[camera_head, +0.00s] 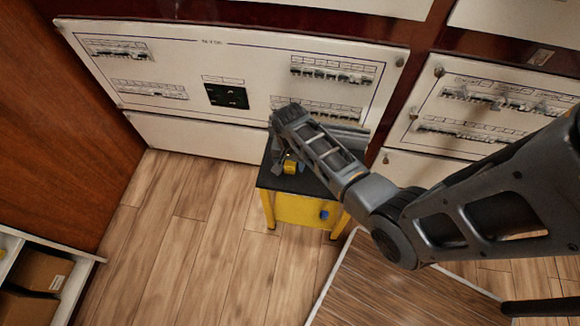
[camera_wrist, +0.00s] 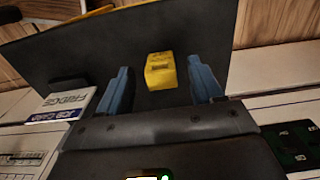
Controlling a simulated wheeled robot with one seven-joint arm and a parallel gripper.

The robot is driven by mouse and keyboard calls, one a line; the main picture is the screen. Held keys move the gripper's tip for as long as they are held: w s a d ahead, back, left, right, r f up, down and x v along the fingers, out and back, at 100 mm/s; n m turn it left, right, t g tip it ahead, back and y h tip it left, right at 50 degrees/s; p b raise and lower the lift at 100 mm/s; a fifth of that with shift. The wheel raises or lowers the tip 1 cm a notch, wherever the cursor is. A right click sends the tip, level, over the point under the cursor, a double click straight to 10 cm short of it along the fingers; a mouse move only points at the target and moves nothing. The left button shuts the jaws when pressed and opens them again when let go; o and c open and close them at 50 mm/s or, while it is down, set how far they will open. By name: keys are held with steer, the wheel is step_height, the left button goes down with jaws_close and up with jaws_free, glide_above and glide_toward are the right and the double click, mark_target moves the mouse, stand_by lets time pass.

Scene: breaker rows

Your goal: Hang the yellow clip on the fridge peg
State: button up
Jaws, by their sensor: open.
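The yellow clip (camera_head: 290,168) is a small block on the black top of a small yellow table (camera_head: 268,181). In the wrist view the clip (camera_wrist: 161,71) shows between the two blue fingers of my gripper (camera_wrist: 158,66), with a gap on each side. My gripper is open and holds nothing. In the head view it is over the table, largely hidden by my wrist. I cannot make out the fridge peg itself.
A white breaker panel (camera_head: 190,70) stands behind the table, with a dark display (camera_head: 227,95) in it. Another panel (camera_head: 480,105) is at the right. A shelf with boxes (camera_head: 35,270) is at lower left. The wooden floor (camera_head: 180,240) left of the table is clear.

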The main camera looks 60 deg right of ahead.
mark_target(290, 165)
steer(key=shift+f, duration=1.55)
steer(key=c, duration=1)
